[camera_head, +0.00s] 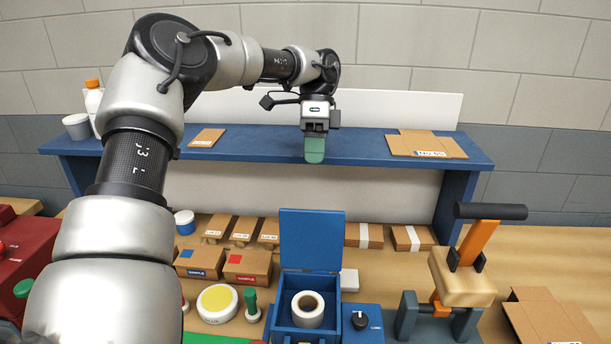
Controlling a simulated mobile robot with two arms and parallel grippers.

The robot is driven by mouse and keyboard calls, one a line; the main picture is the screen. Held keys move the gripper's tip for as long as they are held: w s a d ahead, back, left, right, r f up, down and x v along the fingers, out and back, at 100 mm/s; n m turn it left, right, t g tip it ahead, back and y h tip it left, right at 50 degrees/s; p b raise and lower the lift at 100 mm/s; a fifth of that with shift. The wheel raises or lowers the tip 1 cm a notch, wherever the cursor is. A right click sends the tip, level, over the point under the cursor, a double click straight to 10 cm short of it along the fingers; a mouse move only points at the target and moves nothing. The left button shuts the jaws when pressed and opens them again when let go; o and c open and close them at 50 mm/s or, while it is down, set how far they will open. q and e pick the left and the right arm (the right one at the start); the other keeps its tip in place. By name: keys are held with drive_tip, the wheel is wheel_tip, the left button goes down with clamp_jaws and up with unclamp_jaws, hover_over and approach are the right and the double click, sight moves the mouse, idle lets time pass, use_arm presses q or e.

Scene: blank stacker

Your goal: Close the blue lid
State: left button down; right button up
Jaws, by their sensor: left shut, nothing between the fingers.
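A blue box (335,310) stands at the front middle of the table. Its blue lid (311,240) is up, standing roughly upright at the back of the box. A white roll (308,309) lies inside the box. My left gripper (314,151) is shut and empty, with greenish fingers pointing down. It shows above and behind the raised lid, in front of the blue shelf, apart from the lid. My right gripper is not in the picture.
A blue shelf (370,145) spans the back, holding flat cardboard pieces (426,144). Small cartons (247,266) stand left of the box. A blue knob unit (362,322) and a lever press (462,280) stand at its right.

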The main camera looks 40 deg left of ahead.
use_arm(q)
drive_tip(key=x, duration=0.3)
drive_tip(key=p, duration=0.2)
approach(312, 237)
drive_tip(key=f, duration=0.2)
drive_tip(key=shift+s+f, duration=0.25)
drive_tip(key=shift+f, duration=0.2)
drive_tip(key=shift+d+f, duration=0.1)
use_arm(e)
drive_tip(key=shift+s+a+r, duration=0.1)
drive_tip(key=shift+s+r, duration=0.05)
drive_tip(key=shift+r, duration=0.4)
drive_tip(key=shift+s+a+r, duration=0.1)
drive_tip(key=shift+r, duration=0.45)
